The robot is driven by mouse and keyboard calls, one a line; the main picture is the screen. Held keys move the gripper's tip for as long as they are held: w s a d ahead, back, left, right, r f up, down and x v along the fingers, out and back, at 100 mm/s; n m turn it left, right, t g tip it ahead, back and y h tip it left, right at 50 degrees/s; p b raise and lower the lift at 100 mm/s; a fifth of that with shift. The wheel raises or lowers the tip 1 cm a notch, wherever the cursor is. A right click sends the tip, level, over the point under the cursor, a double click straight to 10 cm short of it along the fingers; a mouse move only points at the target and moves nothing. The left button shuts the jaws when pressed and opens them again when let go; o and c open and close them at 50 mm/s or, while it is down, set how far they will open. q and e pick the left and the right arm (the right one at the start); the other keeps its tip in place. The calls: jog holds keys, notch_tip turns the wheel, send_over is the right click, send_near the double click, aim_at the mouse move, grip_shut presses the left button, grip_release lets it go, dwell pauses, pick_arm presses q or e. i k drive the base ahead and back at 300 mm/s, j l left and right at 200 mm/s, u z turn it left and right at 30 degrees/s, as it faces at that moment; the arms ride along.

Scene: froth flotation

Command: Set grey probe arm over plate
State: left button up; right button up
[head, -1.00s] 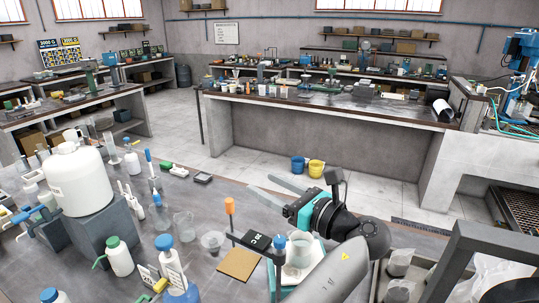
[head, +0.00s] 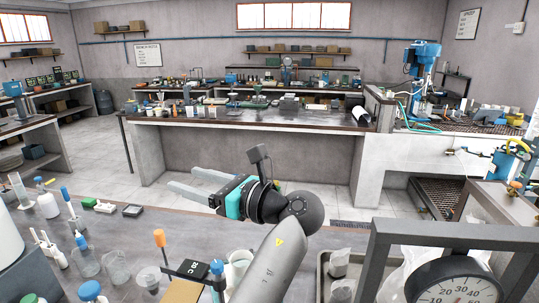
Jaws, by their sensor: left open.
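A dark grey probe arm (head: 187,268) with white lettering is at the bottom of the view on the near bench. An orange-topped rod (head: 159,238) stands at its left end, and a blue-capped probe (head: 217,267) is at its right end. My right gripper is not in view.
Clear beakers (head: 117,265) and bottles crowd the bench at left. A tray with bagged samples (head: 339,264) and a dial scale (head: 456,290) with a grey frame are at right. A long bench (head: 260,119) stands across the aisle.

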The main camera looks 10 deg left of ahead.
aim_at(191, 271)
jog(key=k, duration=1.5)
